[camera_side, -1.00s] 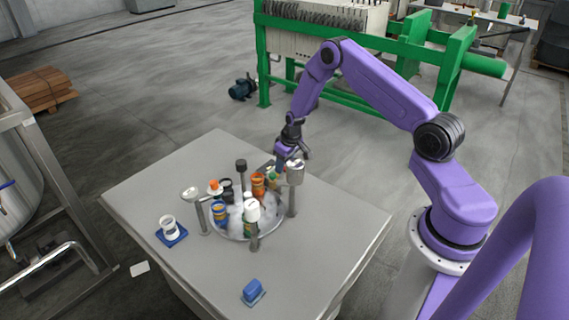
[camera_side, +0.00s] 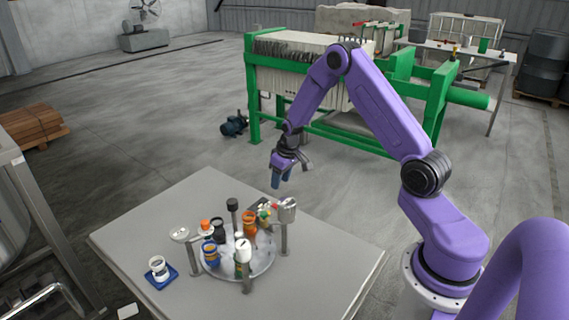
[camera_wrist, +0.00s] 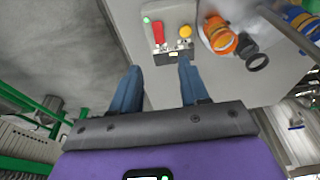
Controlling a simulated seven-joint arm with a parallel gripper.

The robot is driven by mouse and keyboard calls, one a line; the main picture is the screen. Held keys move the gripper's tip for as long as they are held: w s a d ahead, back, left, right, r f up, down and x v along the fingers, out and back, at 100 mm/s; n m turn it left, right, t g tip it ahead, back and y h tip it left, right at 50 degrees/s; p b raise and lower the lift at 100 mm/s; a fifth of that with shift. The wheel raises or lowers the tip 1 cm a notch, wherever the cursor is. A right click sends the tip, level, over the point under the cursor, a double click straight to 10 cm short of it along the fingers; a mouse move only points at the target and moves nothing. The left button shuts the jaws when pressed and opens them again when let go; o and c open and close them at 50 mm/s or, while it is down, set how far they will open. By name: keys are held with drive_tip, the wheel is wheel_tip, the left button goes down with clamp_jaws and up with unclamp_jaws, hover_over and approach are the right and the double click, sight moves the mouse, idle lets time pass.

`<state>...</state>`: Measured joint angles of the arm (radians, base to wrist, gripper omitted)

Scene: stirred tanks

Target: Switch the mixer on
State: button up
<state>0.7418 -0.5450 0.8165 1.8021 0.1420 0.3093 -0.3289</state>
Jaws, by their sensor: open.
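The box also shows small in the side view (camera_side: 265,211), partly crowded by posts. My gripper (camera_side: 281,182) is above and just behind the box, its blue fingers pointing down. In the wrist view its fingers (camera_wrist: 160,80) are apart and empty, with the box beyond the tips.
Posts with caps (camera_side: 287,211) and an orange jar (camera_side: 249,222) stand close to the box. A white jar on a blue base (camera_side: 158,270) is at the table's left. The table's far left is bare.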

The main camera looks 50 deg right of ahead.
drive_tip(key=v, duration=0.6)
drive_tip(key=shift+r, duration=0.35)
drive_tip(key=shift+s, duration=0.1)
drive_tip(key=s+a+r+n+g+y, duration=0.1)
drive_tip(key=s+a+r+n, duration=0.25)
drive_tip(key=s+a, duration=0.5)
drive_tip(key=s+a+r+n, duration=0.3)
drive_tip(key=s+a+r, duration=0.2)
drive_tip(key=a, duration=0.7)
drive_tip(key=s+r+n, duration=0.1)
drive_tip(key=s+n, duration=0.2)
drive_tip(key=s, duration=0.7)
drive_tip(key=s+a+r+n+g, duration=0.1)
drive_tip(key=s+r+n, duration=0.1)
drive_tip(key=s, duration=0.9)
drive_tip(key=shift+a+r+n+h, duration=0.2)
drive_tip(key=shift+r+n+h, duration=0.1)
drive_tip(key=shift+n, duration=0.25)
